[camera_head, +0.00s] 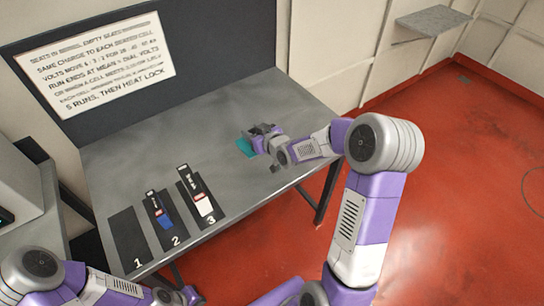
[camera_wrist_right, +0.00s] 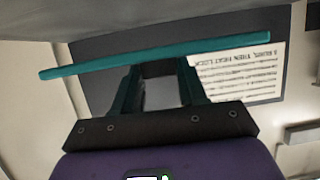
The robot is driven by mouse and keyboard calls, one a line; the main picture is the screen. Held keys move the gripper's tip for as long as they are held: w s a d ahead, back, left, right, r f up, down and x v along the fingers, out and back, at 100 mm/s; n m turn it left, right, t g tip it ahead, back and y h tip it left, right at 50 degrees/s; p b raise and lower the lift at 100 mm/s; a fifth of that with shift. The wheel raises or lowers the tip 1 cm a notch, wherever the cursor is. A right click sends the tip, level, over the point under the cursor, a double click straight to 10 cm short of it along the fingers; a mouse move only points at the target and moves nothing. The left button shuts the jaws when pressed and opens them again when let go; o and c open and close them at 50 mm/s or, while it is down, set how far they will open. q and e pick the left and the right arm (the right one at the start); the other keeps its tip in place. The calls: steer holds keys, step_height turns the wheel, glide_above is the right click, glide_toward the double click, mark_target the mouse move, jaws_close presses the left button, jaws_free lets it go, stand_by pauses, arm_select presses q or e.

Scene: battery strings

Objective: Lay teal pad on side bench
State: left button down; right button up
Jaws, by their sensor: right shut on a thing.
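The teal pad (camera_head: 244,147) is over the right part of the grey metal bench (camera_head: 215,128) in the head view. In the right wrist view the teal pad (camera_wrist_right: 150,57) shows edge-on as a long thin strip across the fingertips. My right gripper (camera_head: 259,141) is shut on it; its fingers also show in the right wrist view (camera_wrist_right: 160,70). The pad is close to the bench top; I cannot tell if it touches. My left gripper (camera_head: 188,297) is at the bottom edge of the head view, and its jaws are not clear. A second grey bench surface (camera_head: 52,225) shows at the left.
Black slots marked 1, 2 and 3 lie at the bench's front left. Slot 2 holds a blue-marked cell (camera_head: 161,212), slot 3 a white-marked one (camera_head: 203,202). A text board (camera_head: 95,62) stands behind. A pale box (camera_head: 18,190) is at far left. The bench's middle is clear.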

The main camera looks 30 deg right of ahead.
steer(key=d+r, duration=0.1)
steer(key=d, duration=0.6)
steer(key=f+b, duration=0.1)
steer(key=f, duration=0.2)
steer(key=f+b, duration=0.1)
steer(key=f, duration=0.2)
steer(key=f+b, duration=0.1)
steer(key=f, duration=0.2)
steer(key=shift+w+a+f, duration=0.1)
steer(key=shift+w, duration=0.2)
steer(key=shift+m+h, duration=0.3)
steer(key=shift+f+b, duration=0.5)
steer(key=shift+b, duration=0.1)
steer(key=shift+s+f, duration=0.1)
steer(key=shift+s, duration=0.05)
steer(key=shift+a, duration=0.1)
